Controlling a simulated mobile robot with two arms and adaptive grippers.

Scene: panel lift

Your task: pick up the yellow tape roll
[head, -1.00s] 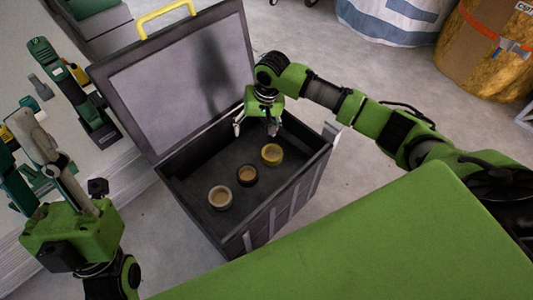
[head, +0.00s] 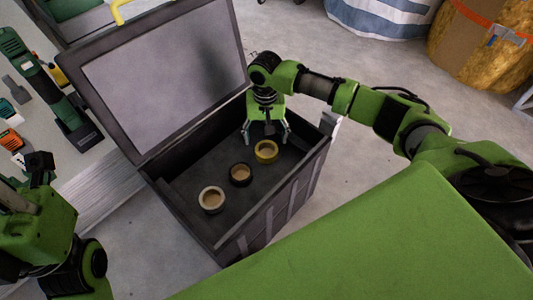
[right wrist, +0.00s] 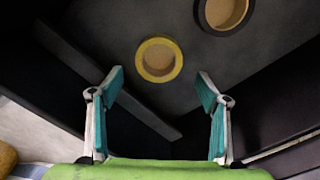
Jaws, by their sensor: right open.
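The yellow tape roll (head: 265,158) lies flat on the floor of the dark open toolbox (head: 232,252), the rearmost of three rolls. My right gripper (head: 267,134) points down inside the box, its fingers just behind and above the roll. In the right wrist view the yellow roll (right wrist: 158,79) shows just beyond the gap between the spread fingers (right wrist: 160,84). The right gripper is open, empty and apart from the roll. My left gripper (head: 12,200) is cut off at the left edge, so its jaws cannot be judged.
A black roll (head: 240,183) and a white roll (head: 211,209) lie in a row in front of the yellow one. The raised lid (head: 165,80) stands at the left and back. The box walls surround the right gripper. Tools, including a green one (head: 50,95), lie left of the box.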

